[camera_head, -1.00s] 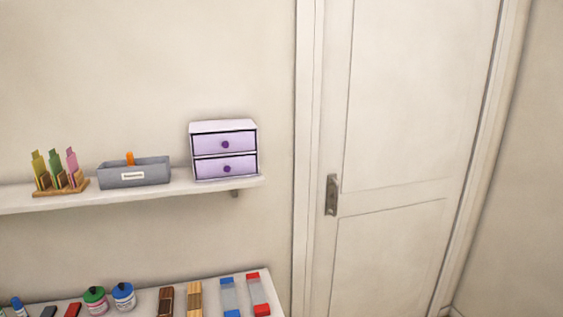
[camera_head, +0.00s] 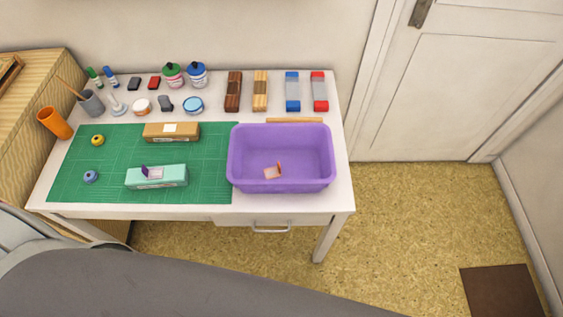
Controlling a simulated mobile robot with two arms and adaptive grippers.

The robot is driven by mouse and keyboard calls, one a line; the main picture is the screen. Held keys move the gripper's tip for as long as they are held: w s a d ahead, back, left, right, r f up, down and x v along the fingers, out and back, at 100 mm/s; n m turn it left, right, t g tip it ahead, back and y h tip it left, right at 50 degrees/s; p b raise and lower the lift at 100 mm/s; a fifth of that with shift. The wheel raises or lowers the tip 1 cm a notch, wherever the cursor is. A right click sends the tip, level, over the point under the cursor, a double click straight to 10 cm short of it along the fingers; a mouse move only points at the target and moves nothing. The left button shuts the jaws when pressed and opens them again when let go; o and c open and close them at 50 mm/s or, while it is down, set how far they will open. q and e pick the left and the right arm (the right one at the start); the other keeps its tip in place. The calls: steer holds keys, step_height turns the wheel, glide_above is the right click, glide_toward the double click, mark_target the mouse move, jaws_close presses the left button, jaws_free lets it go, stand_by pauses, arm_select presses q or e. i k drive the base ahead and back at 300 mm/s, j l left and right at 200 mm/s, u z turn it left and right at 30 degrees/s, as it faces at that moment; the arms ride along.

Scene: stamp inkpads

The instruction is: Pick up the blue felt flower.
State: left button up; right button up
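A small round blue thing (camera_head: 91,177) lies near the left front of the green cutting mat (camera_head: 210,190). It is the closest match for the blue felt flower, but it is too small to tell its shape or material. A similar small yellow thing (camera_head: 97,140) lies behind it. Neither of my grippers is in view, and nothing is seen touching the blue thing.
A teal box (camera_head: 172,179) and a brown box (camera_head: 185,138) stand on the mat. A purple bin (camera_head: 236,172) holds a small pinkish piece (camera_head: 272,171). Bottles, cups, pads and blocks line the back of the white table (camera_head: 342,185). The mat around the blue thing is clear.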

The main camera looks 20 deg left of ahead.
mark_target(90, 176)
steer(key=k+j+u, duration=0.1)
steer(key=u, duration=1.9)
steer(key=j, duration=0.15)
